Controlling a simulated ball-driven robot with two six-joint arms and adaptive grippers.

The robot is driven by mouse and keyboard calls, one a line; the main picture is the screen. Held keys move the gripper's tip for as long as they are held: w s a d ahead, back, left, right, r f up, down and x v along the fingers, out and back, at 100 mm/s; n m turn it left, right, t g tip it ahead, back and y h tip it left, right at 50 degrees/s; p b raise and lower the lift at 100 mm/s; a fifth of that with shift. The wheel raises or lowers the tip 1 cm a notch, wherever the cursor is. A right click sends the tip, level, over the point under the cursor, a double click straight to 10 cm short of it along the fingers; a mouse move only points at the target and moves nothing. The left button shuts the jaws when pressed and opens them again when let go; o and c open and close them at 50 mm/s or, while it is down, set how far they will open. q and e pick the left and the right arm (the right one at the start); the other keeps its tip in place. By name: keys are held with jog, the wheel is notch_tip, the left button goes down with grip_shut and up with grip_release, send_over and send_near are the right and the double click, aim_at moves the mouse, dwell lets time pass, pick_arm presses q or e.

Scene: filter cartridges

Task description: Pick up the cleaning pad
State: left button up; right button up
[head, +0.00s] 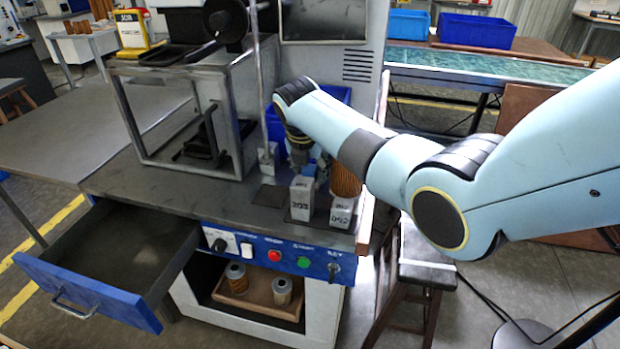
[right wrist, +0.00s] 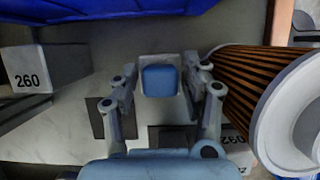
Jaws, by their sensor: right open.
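A blue, square pad-like block with a pale rim, which looks like the cleaning pad (right wrist: 160,80), shows in the right wrist view between the fingers of my right gripper (right wrist: 162,72). The fingers stand apart with a gap on both sides of it. I cannot tell how far below the fingertips it lies. In the head view my right gripper (head: 302,152) points down over the bench, partly hidden by its own arm. A bit of blue (head: 309,169) shows just below it, behind a white numbered block (head: 302,198). My left gripper is not in view.
A brown pleated filter (head: 345,181) stands close right of the gripper, on a white block (head: 341,212); the filter also shows in the wrist view (right wrist: 262,85). A block marked 260 (right wrist: 40,80) is at left. A blue bin (head: 277,132) stands behind. An open drawer (head: 95,290) juts out front left.

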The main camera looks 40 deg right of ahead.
aim_at(310, 167)
grip_shut()
jog(key=shift+r, duration=0.1)
jog(key=shift+r, duration=0.1)
notch_tip(310, 167, up, 18)
jog(key=p, duration=0.1)
dwell(0.5)
